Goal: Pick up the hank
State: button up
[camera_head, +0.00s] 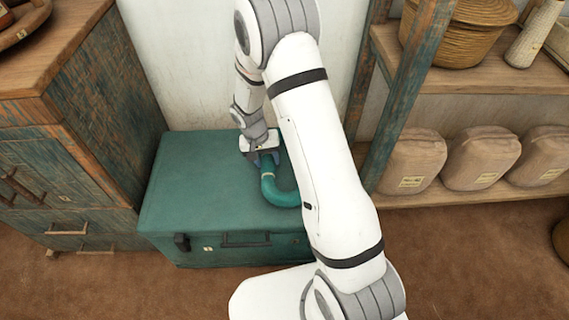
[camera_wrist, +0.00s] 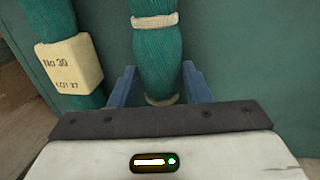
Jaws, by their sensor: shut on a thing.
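The hank is a thick loop of teal yarn. In the head view the hank (camera_head: 283,195) shows as a curved loop on top of a teal chest, partly hidden behind my arm. In the wrist view the hank (camera_wrist: 158,55) runs down between the two blue fingers, with pale bands around it. A second strand at the left carries a cream tag marked "No 30" and "LOT 27". My gripper (camera_wrist: 158,88) is shut on the hank, with one finger on each side. In the head view my gripper (camera_head: 265,158) is over the chest. I cannot tell whether the hank touches the lid.
The teal chest (camera_head: 190,180) stands against the pale wall. A worn wooden cabinet (camera_head: 75,120) is close at the left. A shelf at the right holds several tan sacks (camera_head: 480,158) and a wicker basket (camera_head: 460,30). Brown floor (camera_head: 480,260) is clear in front.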

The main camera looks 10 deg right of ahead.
jog(key=c, duration=0.4)
